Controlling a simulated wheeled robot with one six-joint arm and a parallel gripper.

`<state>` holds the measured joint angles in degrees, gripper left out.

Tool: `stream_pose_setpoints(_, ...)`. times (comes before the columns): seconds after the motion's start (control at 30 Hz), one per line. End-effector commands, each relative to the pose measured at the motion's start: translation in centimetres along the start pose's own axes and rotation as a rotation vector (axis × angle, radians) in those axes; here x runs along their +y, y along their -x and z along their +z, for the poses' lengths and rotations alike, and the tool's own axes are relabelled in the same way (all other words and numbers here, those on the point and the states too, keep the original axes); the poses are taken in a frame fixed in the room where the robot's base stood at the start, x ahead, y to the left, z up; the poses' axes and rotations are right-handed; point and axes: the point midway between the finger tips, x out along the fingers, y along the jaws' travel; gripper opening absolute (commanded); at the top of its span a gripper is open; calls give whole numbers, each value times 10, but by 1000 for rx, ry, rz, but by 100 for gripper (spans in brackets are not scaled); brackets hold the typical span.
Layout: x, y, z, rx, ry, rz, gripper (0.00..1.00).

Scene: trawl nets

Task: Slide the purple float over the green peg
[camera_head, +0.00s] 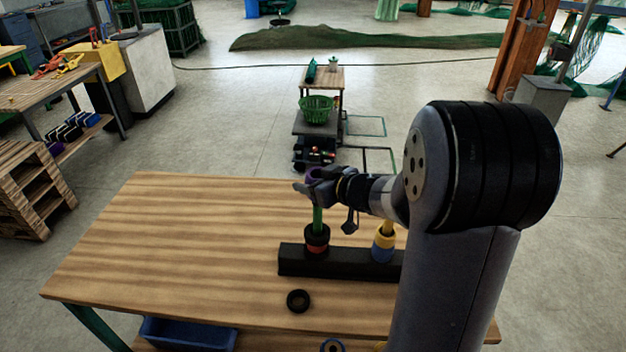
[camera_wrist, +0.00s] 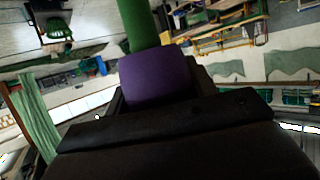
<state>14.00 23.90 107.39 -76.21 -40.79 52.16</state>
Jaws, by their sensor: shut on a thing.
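My gripper (camera_head: 312,185) is shut on the purple float (camera_head: 316,172) at the top of the green peg (camera_head: 317,220). The wrist view shows the float (camera_wrist: 158,77) between the jaws, with the green peg (camera_wrist: 138,25) running away from it towards the floor, in line or nearly so. I cannot tell whether the float is around the peg's tip or just above it; the tip is hidden. A black float (camera_head: 317,233) and a red float (camera_head: 316,249) sit low on the green peg, which stands on a dark base (camera_head: 342,265).
A yellow peg (camera_head: 388,228) with a yellow float and a blue float (camera_head: 382,254) stands on the same base, close to my arm. A loose black ring (camera_head: 290,301) lies on the wooden table (camera_head: 170,240). The table's left side is clear. A blue bin (camera_head: 188,335) is below.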

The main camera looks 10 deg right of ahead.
Motion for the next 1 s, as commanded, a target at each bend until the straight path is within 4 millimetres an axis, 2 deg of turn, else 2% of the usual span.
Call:
stream_pose_setpoints(0.43,0,-13,31,0,0,-1,31)
stream_pose_setpoints(0.87,0,-15,35,0,0,-1,31)
stream_pose_setpoints(0.9,0,-15,35,0,0,-1,54)
stream_pose_setpoints(1.0,0,-14,35,0,0,0,62)
